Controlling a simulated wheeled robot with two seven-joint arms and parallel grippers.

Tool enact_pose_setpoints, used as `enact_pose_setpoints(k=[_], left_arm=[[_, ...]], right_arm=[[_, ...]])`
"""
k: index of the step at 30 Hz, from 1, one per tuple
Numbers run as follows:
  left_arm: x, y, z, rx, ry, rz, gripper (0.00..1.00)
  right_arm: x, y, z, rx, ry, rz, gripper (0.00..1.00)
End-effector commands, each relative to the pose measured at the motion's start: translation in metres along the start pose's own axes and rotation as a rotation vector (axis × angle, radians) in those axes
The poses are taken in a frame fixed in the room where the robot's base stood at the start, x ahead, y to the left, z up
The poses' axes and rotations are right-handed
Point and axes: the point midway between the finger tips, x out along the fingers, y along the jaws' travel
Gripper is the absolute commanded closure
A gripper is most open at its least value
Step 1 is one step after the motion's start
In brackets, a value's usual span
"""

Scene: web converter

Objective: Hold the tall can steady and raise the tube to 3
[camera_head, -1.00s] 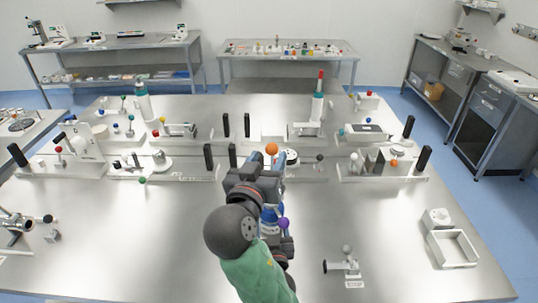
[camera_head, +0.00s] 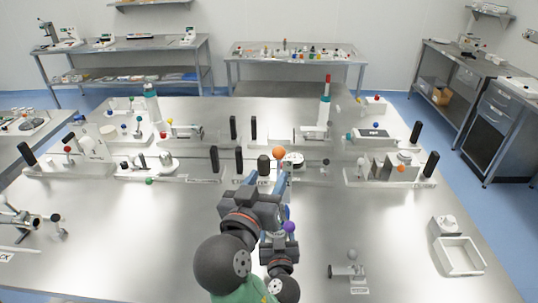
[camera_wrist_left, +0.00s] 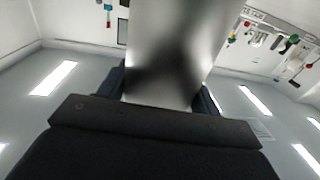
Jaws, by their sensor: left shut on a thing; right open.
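In the left wrist view, my left gripper (camera_wrist_left: 160,92) is shut on a smooth grey cylinder, apparently the tall can (camera_wrist_left: 172,45); its ends are out of view.
A purple ball (camera_head: 289,227) shows beside my right gripper. Fixtures with black upright handles, such as the right one (camera_head: 431,163), line the table's middle. A white tray (camera_head: 460,256) and a small stand (camera_head: 350,271) are at the right front. The left front of the steel table (camera_head: 130,240) is mostly clear.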

Motion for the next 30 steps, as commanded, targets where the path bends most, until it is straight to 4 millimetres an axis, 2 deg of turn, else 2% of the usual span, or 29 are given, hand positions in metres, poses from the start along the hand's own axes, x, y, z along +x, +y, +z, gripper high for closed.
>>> enact_pose_setpoints(k=[4, 22, 23, 26, 27, 30], left_arm=[[0.000, 0.000, 0.004, 0.002, -0.006, -0.001, 0.83], [0.000, 0.000, -0.005, 0.000, -0.001, 0.000, 0.83], [0.000, 0.000, -0.006, 0.000, -0.001, 0.000, 0.34], [0.000, 0.000, -0.006, 0.000, 0.000, 0.000, 0.15], [0.000, 0.000, -0.006, 0.000, 0.000, 0.000, 0.11], [0.000, 0.000, -0.006, 0.000, 0.000, 0.000, 0.11]], right_arm=[[-0.005, -0.004, -0.001, 0.015, -0.009, -0.011, 0.50], [-0.005, -0.004, 0.002, 0.015, -0.009, -0.011, 0.50], [-0.005, -0.004, 0.002, 0.015, -0.009, -0.011, 0.50], [-0.005, -0.004, 0.002, 0.015, -0.009, -0.011, 0.50], [-0.005, -0.004, 0.002, 0.015, -0.009, -0.011, 0.50], [-0.005, -0.004, 0.002, 0.015, -0.009, -0.011, 0.50]])
